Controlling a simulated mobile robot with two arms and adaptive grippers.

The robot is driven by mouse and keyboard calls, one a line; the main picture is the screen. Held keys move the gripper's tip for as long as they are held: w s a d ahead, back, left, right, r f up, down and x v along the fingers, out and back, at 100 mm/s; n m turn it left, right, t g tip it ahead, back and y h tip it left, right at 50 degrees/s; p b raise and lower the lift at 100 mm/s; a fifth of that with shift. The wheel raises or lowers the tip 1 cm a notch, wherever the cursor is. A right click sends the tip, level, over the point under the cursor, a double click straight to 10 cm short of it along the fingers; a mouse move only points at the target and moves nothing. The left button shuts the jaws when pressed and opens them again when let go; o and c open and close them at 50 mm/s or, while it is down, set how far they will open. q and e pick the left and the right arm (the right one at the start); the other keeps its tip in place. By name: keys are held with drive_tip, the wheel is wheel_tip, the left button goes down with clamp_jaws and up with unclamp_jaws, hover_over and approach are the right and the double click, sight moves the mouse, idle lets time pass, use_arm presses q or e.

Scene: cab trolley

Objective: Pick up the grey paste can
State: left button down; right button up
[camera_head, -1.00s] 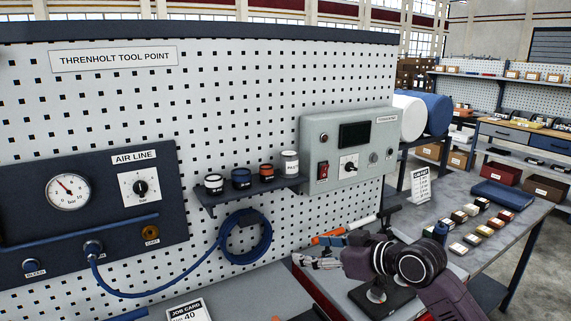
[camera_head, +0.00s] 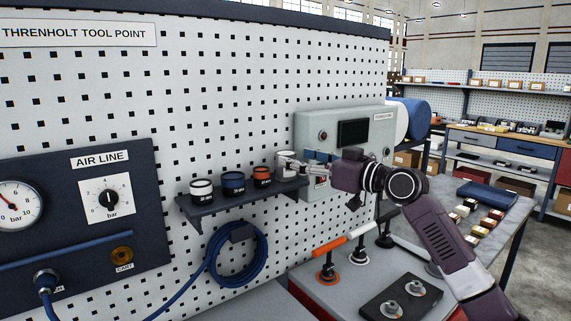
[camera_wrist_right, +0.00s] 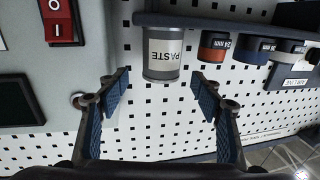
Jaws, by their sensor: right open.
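The grey paste can (camera_head: 284,157) stands at the right end of the small dark shelf (camera_head: 205,210) on the pegboard. In the head view it is partly hidden by my right gripper (camera_head: 298,164). In the right wrist view the picture is turned over, and the can (camera_wrist_right: 163,55) shows its white PASTE label and grey body. My right gripper's two blue-padded fingers (camera_wrist_right: 160,90) are open and empty, with the can ahead of the gap between them. The fingers look apart from it. My left gripper is not in view.
Orange (camera_head: 262,177), blue (camera_head: 233,182) and white (camera_head: 201,189) labelled cups stand left of the can. A grey control box (camera_head: 310,130) is mounted to its right. A coiled blue hose (camera_head: 240,262) hangs below the shelf. Tool stands (camera_head: 386,240) rise from the bench below.

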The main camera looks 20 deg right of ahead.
sight(289, 153)
drive_tip(key=p+x, duration=0.1)
drive_tip(key=x, duration=0.2)
drive_tip(key=shift+w+a+f, duration=0.1)
drive_tip(key=shift+w+a, duration=0.05)
drive_tip(key=shift+a, duration=0.1)
drive_tip(key=shift+w+a+f+p, duration=0.15)
drive_tip(key=shift+w+a+p, duration=0.2)
drive_tip(key=shift+w, duration=0.2)
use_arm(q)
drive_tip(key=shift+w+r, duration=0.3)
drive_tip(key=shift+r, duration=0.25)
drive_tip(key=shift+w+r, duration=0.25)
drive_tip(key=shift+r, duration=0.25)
use_arm(e)
drive_tip(key=c, duration=1.4)
drive_tip(key=shift+c, duration=0.2)
